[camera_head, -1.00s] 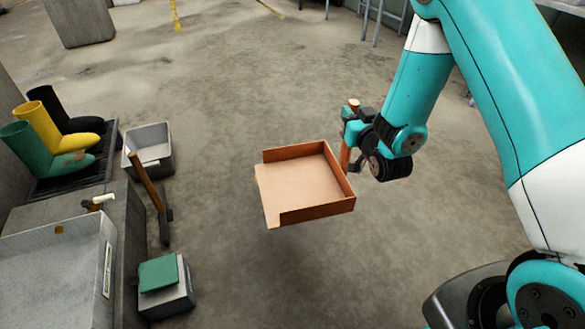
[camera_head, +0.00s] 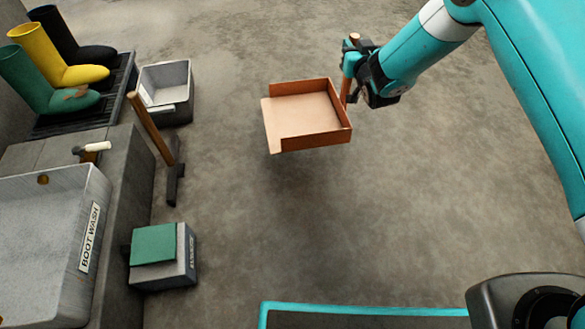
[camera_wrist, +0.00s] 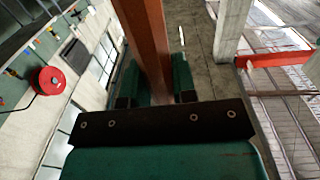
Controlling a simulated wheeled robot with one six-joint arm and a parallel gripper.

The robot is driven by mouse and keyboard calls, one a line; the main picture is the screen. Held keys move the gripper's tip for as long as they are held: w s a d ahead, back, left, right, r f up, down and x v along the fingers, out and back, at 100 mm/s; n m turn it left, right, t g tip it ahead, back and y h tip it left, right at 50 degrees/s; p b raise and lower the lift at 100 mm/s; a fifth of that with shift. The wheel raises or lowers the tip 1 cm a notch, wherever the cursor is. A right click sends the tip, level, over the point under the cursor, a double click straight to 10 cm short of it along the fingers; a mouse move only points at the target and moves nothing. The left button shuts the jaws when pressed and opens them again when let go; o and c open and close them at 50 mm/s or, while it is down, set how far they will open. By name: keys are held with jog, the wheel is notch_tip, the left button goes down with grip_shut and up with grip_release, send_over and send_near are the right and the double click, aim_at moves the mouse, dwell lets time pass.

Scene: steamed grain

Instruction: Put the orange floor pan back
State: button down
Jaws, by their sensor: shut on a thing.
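The orange floor pan (camera_head: 305,110) is a shallow square tray with low walls, one side open toward the left, in the middle of the head view. It appears raised above the floor, with a dark patch of shade beneath it. Its upright orange handle (camera_head: 346,88) stands at its right side. My gripper (camera_head: 350,72) is shut on this handle, to the right of the pan. In the wrist view the handle (camera_wrist: 148,45) runs up between the two green fingers (camera_wrist: 155,85). The pan's tray is not visible in the wrist view.
At the left are a boot wash sink (camera_head: 40,240), boots on a black rack (camera_head: 85,105), a grey bin (camera_head: 167,92), a wooden-handled tool (camera_head: 153,130) and a grey box with a green top (camera_head: 175,268). The floor (camera_head: 400,200) around the pan is clear.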

jog(key=w+a+f+b, duration=0.1)
jog(key=a+f+b, duration=0.1)
jog(key=a+f, duration=0.15)
jog(key=b, duration=0.7)
send_over(329, 110)
jog(key=shift+y, duration=0.3)
notch_tip(329, 110, down, 13)
jog(key=shift+s+r, duration=0.1)
jog(key=shift+r, duration=0.05)
notch_tip(329, 110, down, 5)
jog(key=b, duration=0.3)
jog(key=shift+f+b, duration=0.2)
jog(key=shift+b, duration=0.2)
jog(key=shift+r, duration=0.1)
jog(key=c, duration=0.9)
grip_release()
